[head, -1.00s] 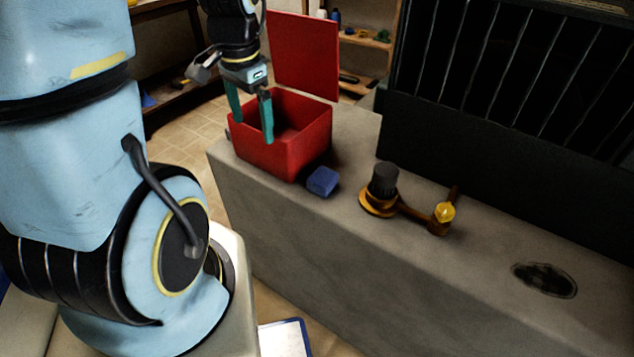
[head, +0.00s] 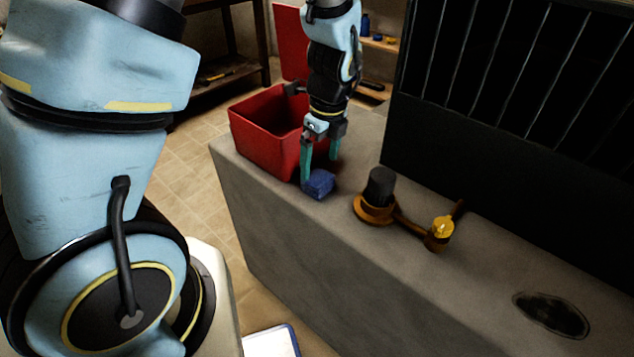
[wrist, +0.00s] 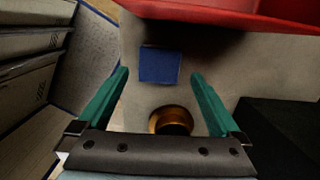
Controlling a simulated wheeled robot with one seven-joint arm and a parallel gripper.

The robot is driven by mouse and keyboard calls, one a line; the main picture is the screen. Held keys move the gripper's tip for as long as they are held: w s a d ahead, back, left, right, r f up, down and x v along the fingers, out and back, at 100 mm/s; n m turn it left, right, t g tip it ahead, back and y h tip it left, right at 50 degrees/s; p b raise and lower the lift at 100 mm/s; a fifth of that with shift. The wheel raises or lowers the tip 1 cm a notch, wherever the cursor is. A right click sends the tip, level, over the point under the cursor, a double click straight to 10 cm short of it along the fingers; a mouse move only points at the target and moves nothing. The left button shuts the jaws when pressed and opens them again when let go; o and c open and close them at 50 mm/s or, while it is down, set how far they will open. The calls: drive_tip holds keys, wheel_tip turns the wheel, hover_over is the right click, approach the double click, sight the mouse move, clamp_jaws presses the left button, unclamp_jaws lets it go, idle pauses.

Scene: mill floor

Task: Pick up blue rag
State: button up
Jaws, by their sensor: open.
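The blue rag (head: 319,185) is a small folded block on the grey stone ledge, just right of the red box. My gripper (head: 319,165) is open with its teal fingers pointing down, close above the rag in the head view. In the wrist view the rag (wrist: 160,65) shows as a blue square beyond the open fingertips (wrist: 160,75), between their lines. Nothing is between the fingers. Whether a fingertip touches the rag is hard to tell from the head view.
The open red box (head: 262,120) stands left of the rag. An orange-brown tool with a black knob (head: 380,187) lies to the right on the ledge. A dark barred frame (head: 490,120) rises behind. A dark oval patch (head: 552,315) marks the right end of the ledge.

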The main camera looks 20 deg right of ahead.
sight(318, 177)
drive_tip(key=shift+w+a+f+p, duration=0.1)
drive_tip(key=shift+w+f+p, duration=0.1)
drive_tip(key=shift+f, duration=1.25)
drive_tip(key=shift+w+a+f+p, duration=0.1)
drive_tip(key=shift+f+p, duration=0.1)
drive_tip(key=shift+f, duration=1.2)
drive_tip(key=c, duration=1.4)
drive_tip(key=shift+o, duration=0.2)
drive_tip(key=shift+r+b, duration=0.35)
drive_tip(key=shift+r, duration=4.7)
